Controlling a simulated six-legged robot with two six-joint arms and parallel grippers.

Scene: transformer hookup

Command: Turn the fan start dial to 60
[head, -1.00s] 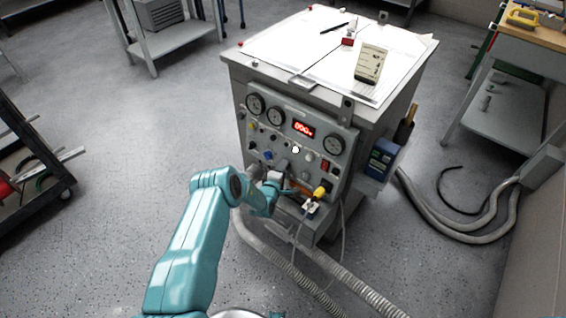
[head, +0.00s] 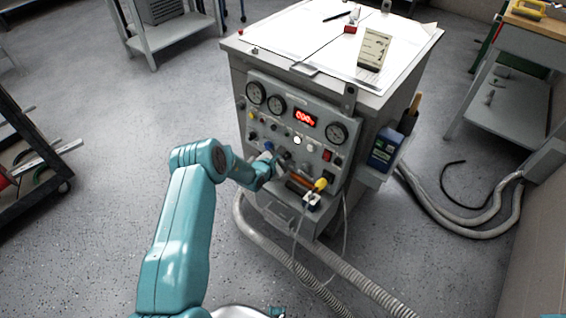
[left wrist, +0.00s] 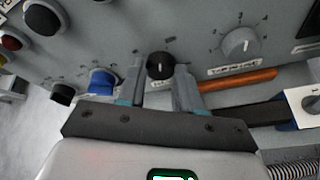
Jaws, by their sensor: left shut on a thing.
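My left gripper (head: 268,165) is at the lower middle of the grey control panel (head: 325,112) on the cabinet front. In the left wrist view, its two fingers (left wrist: 160,82) stand on either side of a black dial (left wrist: 160,66), shut on it. Small scale marks surround the dial; its label is hidden, so I cannot tell whether it is the fan start dial. The dial's white pointer mark is near its top. A grey dial (left wrist: 241,42) with a white pointer and number scale sits to its right, apart from the fingers. My right gripper is out of view.
A blue knob (left wrist: 103,82) is left of the fingers and an orange bar (left wrist: 238,80) is right of them. A yellow plug (head: 320,184) juts from the lower panel. Hoses (head: 290,262) lie on the floor below.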

